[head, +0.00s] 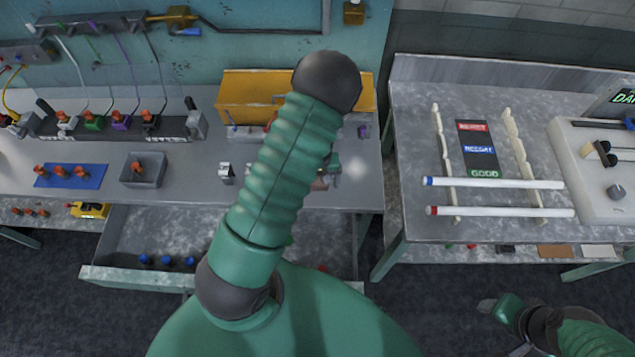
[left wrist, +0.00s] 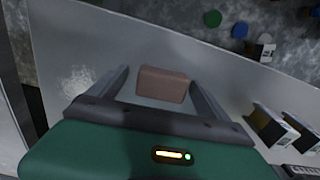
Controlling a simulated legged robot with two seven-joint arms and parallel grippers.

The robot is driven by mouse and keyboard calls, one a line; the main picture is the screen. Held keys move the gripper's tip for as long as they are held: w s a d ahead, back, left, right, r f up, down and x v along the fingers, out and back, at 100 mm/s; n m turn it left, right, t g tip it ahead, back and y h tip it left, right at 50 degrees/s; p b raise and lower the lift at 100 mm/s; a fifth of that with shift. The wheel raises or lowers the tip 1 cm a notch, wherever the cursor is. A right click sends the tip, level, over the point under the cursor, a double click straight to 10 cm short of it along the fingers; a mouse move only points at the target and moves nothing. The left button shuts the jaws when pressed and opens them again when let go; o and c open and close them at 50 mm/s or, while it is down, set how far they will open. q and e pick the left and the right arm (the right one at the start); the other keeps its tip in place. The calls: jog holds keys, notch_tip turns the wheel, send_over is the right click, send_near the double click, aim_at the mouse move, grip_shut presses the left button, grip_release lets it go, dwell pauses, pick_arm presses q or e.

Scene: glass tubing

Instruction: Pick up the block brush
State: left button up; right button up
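The block brush, a brownish-pink block (left wrist: 163,84), lies on the grey workbench between the fingers of my left gripper (left wrist: 160,75) in the left wrist view. The fingers are spread, with a clear gap on the block's left and its right edge close to the right finger; I cannot tell if they touch. In the head view my left arm covers most of this spot; only a small brownish part of the block (head: 320,184) shows beside my left gripper (head: 334,172). My right gripper (head: 488,306) is low at the right, away from the block; its finger opening is unclear.
An open drawer (head: 135,277) with blue-topped pieces juts out below the bench. A grey bin (head: 144,170), blue mat (head: 70,175) and yellow-orange box (head: 245,97) are on the bench. On the right table, two white tubes (head: 495,183) rest across cream racks (head: 443,150).

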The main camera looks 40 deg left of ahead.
pick_arm(q)
jog(key=shift+d, duration=0.2)
jog(key=c, duration=0.5)
jog(key=shift+a, duration=0.1)
jog(key=shift+c, duration=1.2)
jog(key=shift+s+a, duration=0.1)
jog(key=shift+a, duration=0.3)
jog(key=c, duration=0.6)
jog(key=shift+c, duration=0.2)
pick_arm(e)
jog(key=shift+s, duration=0.1)
pick_arm(q)
jog(key=shift+d, duration=0.15)
